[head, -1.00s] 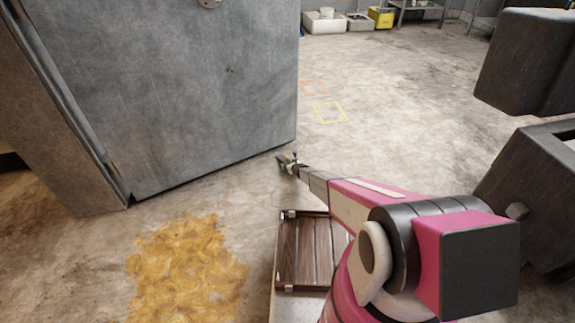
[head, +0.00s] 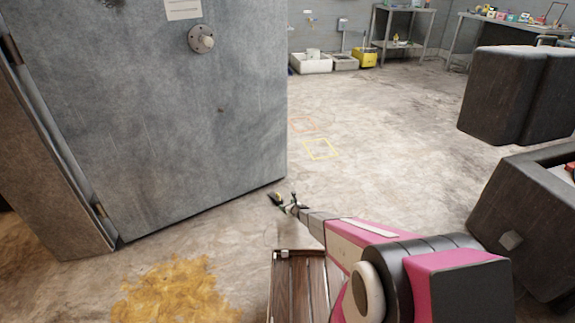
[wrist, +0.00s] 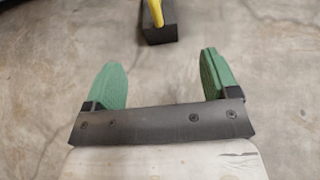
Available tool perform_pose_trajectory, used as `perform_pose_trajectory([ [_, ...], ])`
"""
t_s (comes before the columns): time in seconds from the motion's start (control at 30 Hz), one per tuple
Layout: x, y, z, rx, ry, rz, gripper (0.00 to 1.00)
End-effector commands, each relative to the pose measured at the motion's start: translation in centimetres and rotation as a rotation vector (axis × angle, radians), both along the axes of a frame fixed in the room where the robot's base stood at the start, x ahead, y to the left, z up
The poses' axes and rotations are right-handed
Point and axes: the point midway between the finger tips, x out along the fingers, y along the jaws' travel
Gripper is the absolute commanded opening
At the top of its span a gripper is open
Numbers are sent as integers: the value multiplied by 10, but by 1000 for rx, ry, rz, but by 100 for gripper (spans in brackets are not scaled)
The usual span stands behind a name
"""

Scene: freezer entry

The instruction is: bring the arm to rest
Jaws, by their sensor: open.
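My gripper (head: 286,199) is at the end of my outstretched pink and grey arm, low over the concrete floor and near the bottom corner of the big grey metal door. In the wrist view my gripper (wrist: 160,85) has its two green fingers wide apart with nothing between them. A black block with a yellow handle (wrist: 158,28) is on the floor beyond the fingertips. In the head view a small dark and yellow thing by the gripper may be the same one.
The grey metal door (head: 150,110) stands at the left. An orange-yellow stain (head: 175,292) is on the floor. Dark boxes (head: 525,95) stand at the right. White bins (head: 311,63) and a yellow bucket (head: 365,57) are at the back. The middle floor is open.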

Motion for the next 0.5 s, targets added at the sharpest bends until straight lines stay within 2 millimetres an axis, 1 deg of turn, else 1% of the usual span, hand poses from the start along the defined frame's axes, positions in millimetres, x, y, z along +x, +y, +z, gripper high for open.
perform_pose_trajectory([
  [0.07, 0, 0, 1, 2, 2, -3, 81],
  [0.17, -1, -7, 14, 23, 27, -46, 81],
  [0.27, -3, -23, 45, 86, 89, -154, 81],
  [0.37, -10, -47, 86, 191, 184, -326, 81],
  [0.4, -13, -57, 104, 242, 225, -403, 81],
  [0.47, -20, -73, 128, 321, 284, -522, 81],
  [0.5, -25, -84, 144, 376, 320, -599, 81],
])
